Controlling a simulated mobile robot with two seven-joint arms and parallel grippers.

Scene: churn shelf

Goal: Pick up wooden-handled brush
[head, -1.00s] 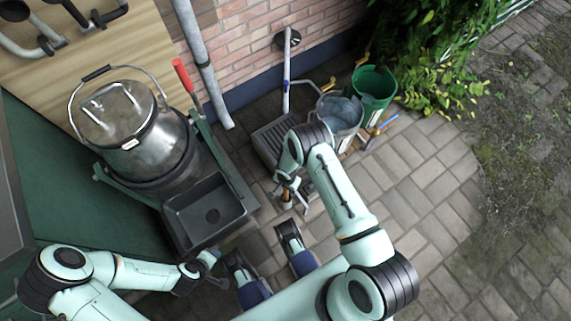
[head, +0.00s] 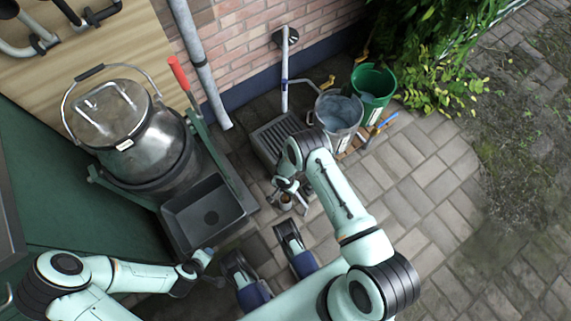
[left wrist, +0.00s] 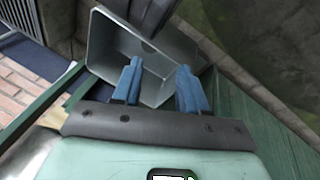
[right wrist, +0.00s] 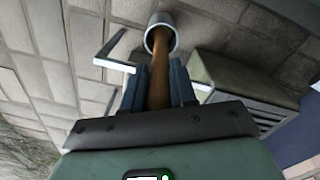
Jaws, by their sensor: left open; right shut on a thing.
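The brush's brown wooden handle (right wrist: 160,72) shows in the right wrist view. My right gripper (right wrist: 160,88) is shut on it, one blue finger on each side. The handle's far end goes into a round grey cup-like holder (right wrist: 161,24); the bristles are not visible. In the head view my right gripper (head: 287,186) is low over the paving, just above this small holder (head: 286,203), and largely covers the handle. My left gripper (head: 212,264) is open and empty, in front of the dark sink-like tray; its spread blue fingers (left wrist: 158,90) also show in the left wrist view.
The dark tray (head: 240,207) lies beside a large steel churn (head: 150,150). Paving at the right is clear.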

